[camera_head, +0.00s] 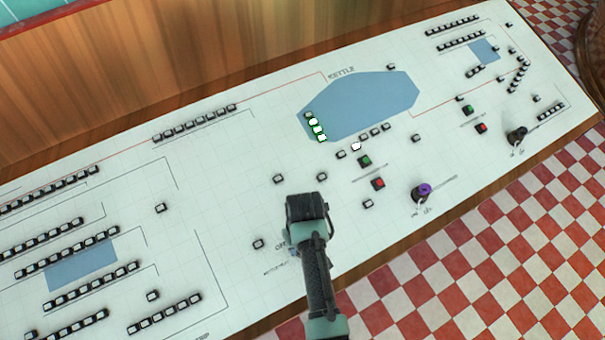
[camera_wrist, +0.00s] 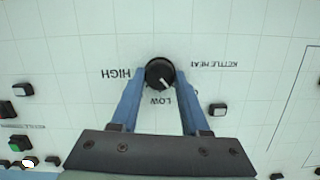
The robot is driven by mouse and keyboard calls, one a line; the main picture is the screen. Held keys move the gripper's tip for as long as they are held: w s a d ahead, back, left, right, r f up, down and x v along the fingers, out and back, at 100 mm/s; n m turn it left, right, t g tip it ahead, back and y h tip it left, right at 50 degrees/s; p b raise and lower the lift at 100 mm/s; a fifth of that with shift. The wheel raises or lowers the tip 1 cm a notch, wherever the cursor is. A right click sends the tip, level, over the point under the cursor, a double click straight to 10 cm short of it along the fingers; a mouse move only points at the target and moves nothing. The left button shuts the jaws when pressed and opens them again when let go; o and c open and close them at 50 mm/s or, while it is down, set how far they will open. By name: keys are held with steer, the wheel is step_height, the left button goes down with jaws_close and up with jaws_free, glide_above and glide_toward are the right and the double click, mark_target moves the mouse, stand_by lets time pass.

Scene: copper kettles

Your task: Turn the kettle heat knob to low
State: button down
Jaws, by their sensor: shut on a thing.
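The kettle heat knob (camera_wrist: 158,72) is a round black dial on the white panel, in the upper middle of the wrist view. Its white pointer mark slants down and to the right, a little to the right of the word LOW printed below it. HIGH is printed to its left and KETTLE HEAT to its right. My gripper (camera_wrist: 160,79) has its two blue fingers on either side of the knob, shut on it. In the head view my gripper (camera_head: 306,208) is over the lower middle of the panel and hides the knob.
The white console panel (camera_head: 225,205) carries many small buttons. Green (camera_head: 365,161) and red (camera_head: 378,183) buttons lie right of my gripper, and a purple-topped lever (camera_head: 422,190) stands farther right. A blue kettle shape (camera_head: 365,100) with lit green lamps (camera_head: 317,127) is behind.

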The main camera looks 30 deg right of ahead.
steer(key=m+p, duration=0.1)
steer(key=m, duration=0.3)
steer(key=shift+r+y, duration=0.1)
steer(key=shift+y, duration=0.3)
steer(key=shift+d+m+t+y+p, duration=0.1)
steer(key=shift+m+t+y+p, duration=0.2)
steer(key=shift+m, duration=0.6)
steer(key=shift+d+m+y+p, duration=0.1)
steer(key=shift+m+p, duration=0.3)
steer(key=shift+m, duration=0.5)
steer(key=shift+c, duration=2)
jaws_free()
step_height(320, 180, up, 13)
steer(key=d, duration=0.1)
steer(key=shift+s+d+f+b, duration=0.2)
steer(key=shift+s+d+b, duration=0.1)
steer(key=shift+s+d, duration=0.1)
